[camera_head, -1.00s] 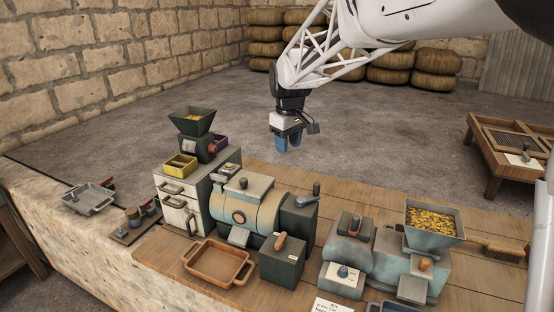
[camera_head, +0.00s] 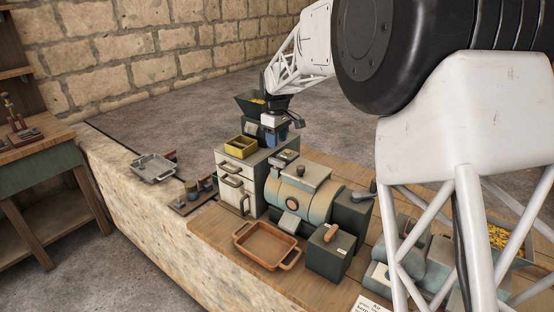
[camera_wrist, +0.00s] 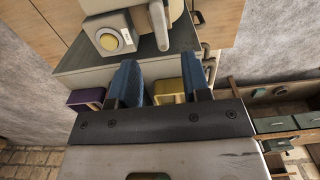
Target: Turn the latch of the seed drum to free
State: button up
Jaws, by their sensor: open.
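The drum (camera_head: 318,202), a cream and blue-grey cylinder with a flat lid, stands in the middle of the bench in the head view. A round brown knob (camera_head: 292,203) is on its front. I cannot tell which part is its latch. A dark box in front has an orange-handled lever (camera_head: 331,233). A small crank (camera_head: 366,191) sits at the drum's right end. My gripper (camera_head: 276,137), with blue fingers, hangs above the cabinet, behind and left of the drum. In the wrist view my gripper (camera_wrist: 160,76) is open, with nothing held between its fingers.
The cabinet (camera_head: 240,185) carries a yellow bin (camera_head: 241,148) and a dark hopper (camera_head: 250,104) close to my gripper. A purple bin (camera_wrist: 87,98) shows in the wrist view. A brown tray (camera_head: 266,245) lies before the drum. My arm hides part of the bench's right side.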

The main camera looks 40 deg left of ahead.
aim_at(277, 160)
jog(key=shift+f, duration=0.1)
jog(key=shift+f, duration=3.8)
grip_shut()
